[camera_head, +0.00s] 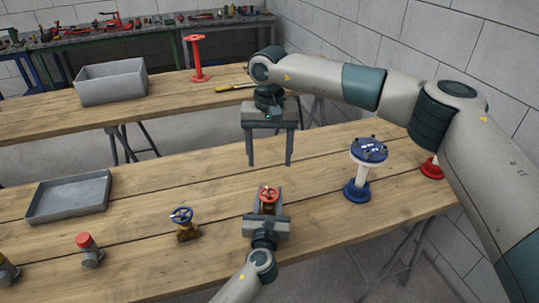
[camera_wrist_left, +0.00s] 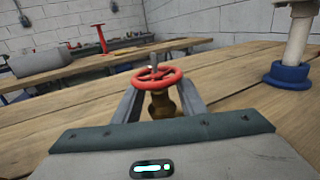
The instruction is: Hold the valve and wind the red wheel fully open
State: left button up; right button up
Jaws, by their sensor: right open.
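The valve with the red wheel (camera_head: 268,195) has a brass body and stands upright above the near table. It also shows in the left wrist view (camera_wrist_left: 158,77), with its stem rising through the wheel. My left gripper (camera_head: 267,208) comes in from the front, low and level, with one finger on each side of the brass body below the wheel. The fingers look shut on it, though the contact is partly hidden. My right gripper (camera_head: 269,162) points down, open and empty, well above and behind the red wheel.
A blue-wheel valve (camera_head: 183,222) and a red-capped fitting (camera_head: 88,250) stand to the left. A grey tray (camera_head: 70,197) lies at the far left. A white stand with blue flanges (camera_head: 362,170) is to the right. The back table holds a grey bin (camera_head: 111,82) and a red stand (camera_head: 198,60).

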pick_arm(q)
jog(key=s, duration=1)
jog(key=shift+s+a, duration=0.2)
jog(key=shift+a, duration=0.2)
